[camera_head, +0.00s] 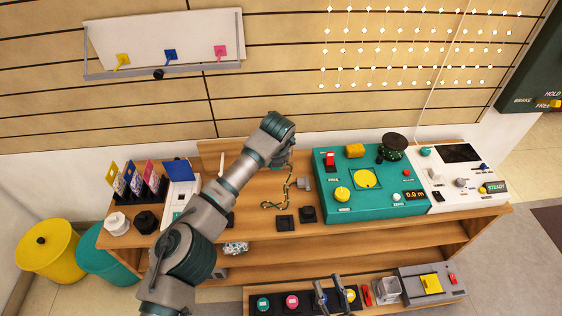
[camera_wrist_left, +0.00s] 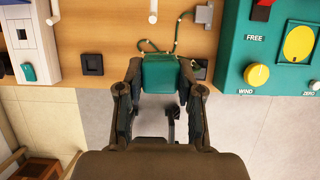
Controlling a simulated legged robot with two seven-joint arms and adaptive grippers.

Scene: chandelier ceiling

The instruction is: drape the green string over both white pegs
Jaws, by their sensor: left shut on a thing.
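The green string (camera_head: 290,187) hangs and curls over the wooden bench in the head view; it also shows behind my left gripper in the wrist view (camera_wrist_left: 179,32). My left gripper (camera_wrist_left: 161,90) has its fingers on either side of a teal block (camera_wrist_left: 160,72) close to the string; how the two join is hidden. One white peg (camera_head: 221,164) stands out at the back of the bench. Both white pegs show at the top of the wrist view, left (camera_wrist_left: 50,12) and right (camera_wrist_left: 153,11). My right gripper (camera_head: 329,283) is low at the front, its fingers apart and empty.
A teal control panel (camera_head: 328,203) and a white panel (camera_head: 440,202) fill the bench's right side. Dark square pieces (camera_head: 285,222) lie in front of the string. A white-and-blue box (camera_head: 180,190) stands left. A lower shelf holds buttons (camera_head: 292,301).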

